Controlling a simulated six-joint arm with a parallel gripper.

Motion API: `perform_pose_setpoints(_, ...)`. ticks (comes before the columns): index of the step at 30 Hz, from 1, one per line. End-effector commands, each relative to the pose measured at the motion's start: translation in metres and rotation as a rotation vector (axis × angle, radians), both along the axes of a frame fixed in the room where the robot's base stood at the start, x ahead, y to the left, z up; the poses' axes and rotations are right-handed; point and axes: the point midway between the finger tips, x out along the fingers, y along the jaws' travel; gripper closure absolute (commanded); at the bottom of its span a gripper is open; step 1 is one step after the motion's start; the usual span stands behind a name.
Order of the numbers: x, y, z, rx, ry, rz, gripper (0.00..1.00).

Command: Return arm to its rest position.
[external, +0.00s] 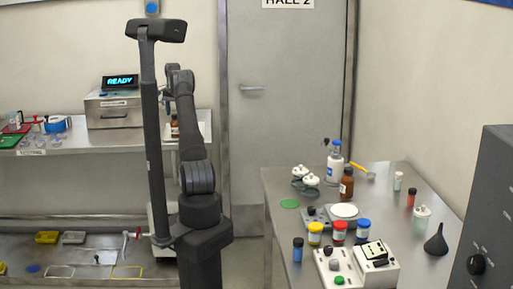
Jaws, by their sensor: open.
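My arm stands on its dark base in the middle left of the external view. Its links rise upward from there, in front of the wall between the back bench and the door. My gripper (169,96) is at the far upper end of the arm, small, dark and partly hidden by the wrist and the column. It is open. I see nothing held in it. It is up near the right end of the back bench, and its exact distance from the things there cannot be told.
A steel bench (60,149) at the back left holds a box with a READY display (120,82). A steel table (421,184) at right carries bottles, several capped jars, a scale (343,211), a control box (337,271) and a black funnel (436,241). A dark cabinet (496,200) stands at far right.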

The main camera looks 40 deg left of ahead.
Motion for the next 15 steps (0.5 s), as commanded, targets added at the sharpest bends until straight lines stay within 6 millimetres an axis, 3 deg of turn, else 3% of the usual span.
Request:
perform_pose_setpoints(10, 0.0, -0.001, -0.07, -0.002, 0.002, 0.0, 0.32)
perform_pose_setpoints(15, 0.0, 0.001, -0.039, 0.003, -0.002, 0.0, 0.32)
